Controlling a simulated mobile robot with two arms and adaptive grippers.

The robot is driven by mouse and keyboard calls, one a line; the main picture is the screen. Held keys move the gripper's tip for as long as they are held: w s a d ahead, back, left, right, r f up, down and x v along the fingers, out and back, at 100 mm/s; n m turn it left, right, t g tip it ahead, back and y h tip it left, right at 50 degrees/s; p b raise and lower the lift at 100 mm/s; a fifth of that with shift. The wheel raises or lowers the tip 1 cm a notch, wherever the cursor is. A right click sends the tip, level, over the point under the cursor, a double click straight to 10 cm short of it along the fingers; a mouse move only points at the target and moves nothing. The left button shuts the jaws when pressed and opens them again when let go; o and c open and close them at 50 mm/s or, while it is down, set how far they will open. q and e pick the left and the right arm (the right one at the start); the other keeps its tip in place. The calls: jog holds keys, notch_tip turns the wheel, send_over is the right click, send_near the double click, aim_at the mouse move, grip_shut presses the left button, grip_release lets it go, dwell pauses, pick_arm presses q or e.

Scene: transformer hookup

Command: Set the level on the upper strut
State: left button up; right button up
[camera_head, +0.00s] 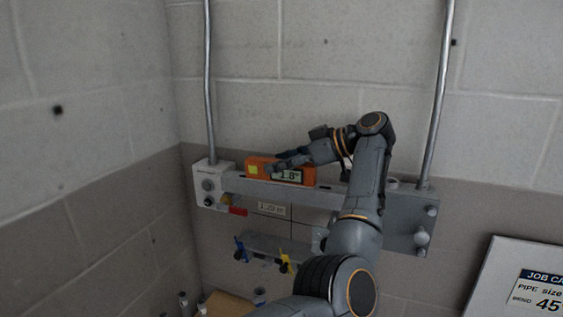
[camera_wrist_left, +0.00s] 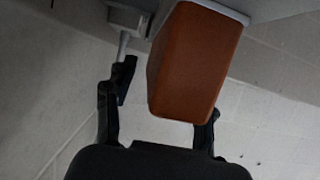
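The orange level (camera_head: 265,166) lies lengthwise along the top of the upper strut (camera_head: 316,195) near its left part. Its display reads about 1.8°. My left gripper (camera_head: 274,162) is at the level, its fingers crossing in front of the level's upper part. In the left wrist view the level's orange body (camera_wrist_left: 188,66) fills the space ahead, between the spread fingers of my gripper (camera_wrist_left: 166,98). A gap shows between the left finger and the level. The right fingertip is partly hidden by the level, so contact there is unclear. My right gripper is not in view.
A white box (camera_head: 208,186) is at the strut's left end, a grey box (camera_head: 408,222) at its right. Metal conduits (camera_head: 440,95) rise from both. A lower shelf (camera_head: 275,247) carries blue and yellow tools. A job card board (camera_head: 505,280) stands at lower right. The wall above is clear.

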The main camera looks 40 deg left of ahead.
aim_at(310, 164)
pick_arm(q)
jog(key=shift+v, duration=3.7)
